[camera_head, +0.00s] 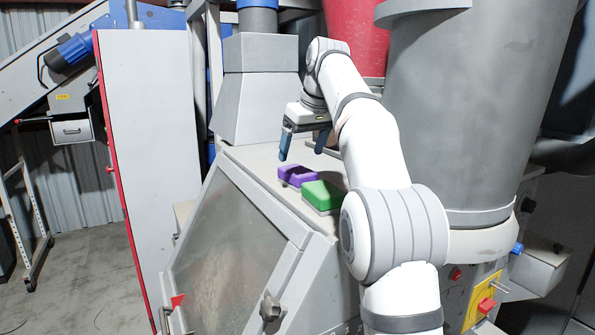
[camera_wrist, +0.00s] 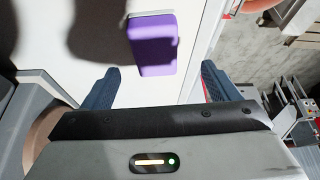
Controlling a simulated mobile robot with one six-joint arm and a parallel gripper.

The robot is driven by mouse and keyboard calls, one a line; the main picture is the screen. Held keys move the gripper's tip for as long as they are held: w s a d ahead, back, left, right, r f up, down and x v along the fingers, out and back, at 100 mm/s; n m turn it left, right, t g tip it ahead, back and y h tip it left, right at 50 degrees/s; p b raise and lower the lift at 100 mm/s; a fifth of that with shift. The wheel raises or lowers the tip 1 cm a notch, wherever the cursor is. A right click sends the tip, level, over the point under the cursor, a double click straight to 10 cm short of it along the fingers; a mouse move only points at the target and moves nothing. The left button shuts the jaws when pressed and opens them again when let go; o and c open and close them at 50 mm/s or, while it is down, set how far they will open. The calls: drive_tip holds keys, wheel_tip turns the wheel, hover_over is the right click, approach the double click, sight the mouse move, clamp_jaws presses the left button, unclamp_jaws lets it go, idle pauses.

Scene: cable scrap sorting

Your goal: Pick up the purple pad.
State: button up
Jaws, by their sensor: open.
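The purple pad (camera_head: 298,175) lies on the grey machine top, just behind and left of a green pad (camera_head: 323,195) in the head view. In the wrist view the purple pad (camera_wrist: 153,46) shows beyond the fingertips, between their lines, partly in shadow. My gripper (camera_head: 303,146) is open and empty above the purple pad, with its blue fingers apart. It also shows in the wrist view (camera_wrist: 158,76), with a finger at each side. The gripper does not touch the pad.
The machine top (camera_head: 262,166) is a narrow ledge with a sloping glazed door (camera_head: 235,245) in front. A grey hopper (camera_head: 260,90) stands at the back left. A large grey cylinder (camera_head: 455,110) stands at the right, beside my arm.

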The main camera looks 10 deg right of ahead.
sight(298, 169)
drive_tip(key=x, duration=0.7)
drive_tip(key=shift+w+d+f, duration=0.1)
drive_tip(key=shift+w+d, duration=0.15)
drive_tip(key=shift+w, duration=0.15)
drive_tip(key=shift+f, duration=0.15)
drive_tip(key=shift+f, duration=0.15)
drive_tip(key=shift+c, duration=0.3)
drive_tip(key=c, duration=1)
